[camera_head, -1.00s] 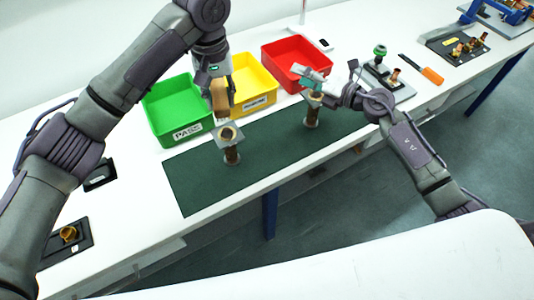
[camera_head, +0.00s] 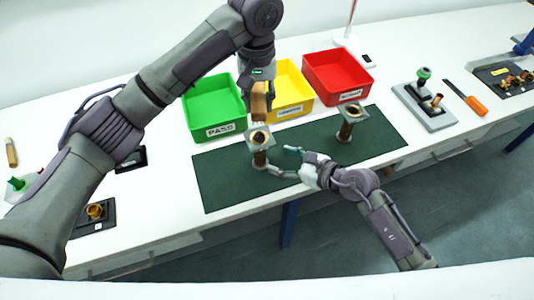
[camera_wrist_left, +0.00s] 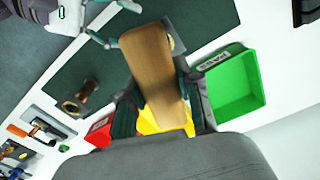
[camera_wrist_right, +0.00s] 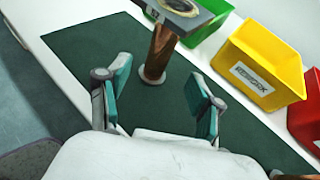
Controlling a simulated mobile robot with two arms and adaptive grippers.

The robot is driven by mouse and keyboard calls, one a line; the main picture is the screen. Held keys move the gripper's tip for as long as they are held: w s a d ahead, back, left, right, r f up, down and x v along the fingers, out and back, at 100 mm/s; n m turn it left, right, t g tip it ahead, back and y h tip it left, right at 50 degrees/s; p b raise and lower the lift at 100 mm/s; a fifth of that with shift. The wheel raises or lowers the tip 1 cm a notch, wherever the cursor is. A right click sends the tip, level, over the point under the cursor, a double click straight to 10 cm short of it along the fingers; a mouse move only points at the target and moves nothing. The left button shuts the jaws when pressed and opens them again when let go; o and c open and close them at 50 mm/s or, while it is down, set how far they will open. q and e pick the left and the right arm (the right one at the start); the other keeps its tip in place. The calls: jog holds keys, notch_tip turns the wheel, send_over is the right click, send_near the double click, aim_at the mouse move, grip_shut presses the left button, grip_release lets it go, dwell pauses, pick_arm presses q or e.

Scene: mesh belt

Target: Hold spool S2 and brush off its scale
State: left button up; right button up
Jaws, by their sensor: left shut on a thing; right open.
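Two copper-coloured spools with square grey flanges stand upright on the dark green mat (camera_head: 225,188). My left gripper (camera_head: 259,86) is shut on a wooden brush (camera_wrist_left: 152,62), which hangs just above the left spool's top flange. The brush's bristles cannot be made out. My right gripper (camera_head: 287,162) is open beside the left spool, low over the mat. In the right wrist view the left spool's stem (camera_wrist_right: 160,52) stands between and beyond its fingers, with a gap on both sides.
Green PASS bin (camera_head: 213,108), yellow bin (camera_head: 290,92) and red bin (camera_head: 338,78) stand behind the mat. A grey fixture (camera_head: 424,106) and an orange-handled tool (camera_head: 475,104) lie to the right. The mat between the spools is mostly clear.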

aim_at(265, 155)
jog(key=x, duration=0.8)
jog(key=shift+f, duration=0.1)
jog(key=shift+c, duration=0.5)
dwell(0.4)
grip_shut()
dwell(0.4)
dwell(0.7)
pick_arm(q)
jog(key=shift+w+a+f+n, duration=0.1)
jog(key=shift+w+f+n, duration=0.2)
jog(key=shift+f+n, duration=0.35)
jog(key=shift+w+a+f+n, duration=0.1)
jog(key=shift+w+f+n, duration=0.15)
jog(key=shift+f+n, duration=0.35)
jog(key=shift+w+a+f+n, duration=0.1)
jog(key=shift+w+f+n, duration=0.2)
jog(key=shift+f+n, duration=0.3)
